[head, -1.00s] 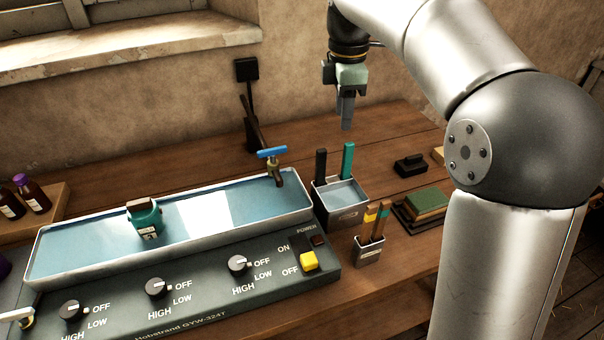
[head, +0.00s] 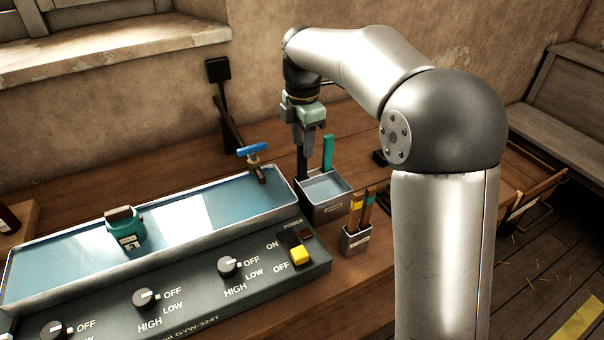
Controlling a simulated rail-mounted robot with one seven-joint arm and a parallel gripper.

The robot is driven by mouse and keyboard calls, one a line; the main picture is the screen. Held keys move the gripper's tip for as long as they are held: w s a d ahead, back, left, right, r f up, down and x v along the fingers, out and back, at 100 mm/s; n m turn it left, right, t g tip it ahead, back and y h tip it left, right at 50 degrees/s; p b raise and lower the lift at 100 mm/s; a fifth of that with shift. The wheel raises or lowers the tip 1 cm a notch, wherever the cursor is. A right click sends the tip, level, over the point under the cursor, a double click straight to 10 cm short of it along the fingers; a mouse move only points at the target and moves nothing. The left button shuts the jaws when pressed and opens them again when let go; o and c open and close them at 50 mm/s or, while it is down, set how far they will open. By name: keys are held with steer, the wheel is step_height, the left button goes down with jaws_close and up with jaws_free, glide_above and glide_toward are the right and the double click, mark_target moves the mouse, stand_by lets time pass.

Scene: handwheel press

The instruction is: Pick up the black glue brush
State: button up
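The black glue brush (head: 302,164) stands upright in a metal tray of liquid (head: 325,207), its dark handle rising above the rim. My gripper (head: 304,148) points down directly over the handle, with its grey fingers at the handle's top. The fingers overlap the handle's upper end in this view, so I cannot tell whether they touch it or how far apart they are. A teal-handled brush (head: 327,153) stands in the same tray, just right of my gripper.
A long water bath (head: 200,215) with a blue-handled tap (head: 254,150) lies left of the tray. A small pot of brushes (head: 355,241) stands to the front right. My arm covers the table's right part.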

mark_target(302, 157)
steer(key=shift+w+f, duration=0.15)
steer(key=shift+f, duration=2.5)
jaws_close()
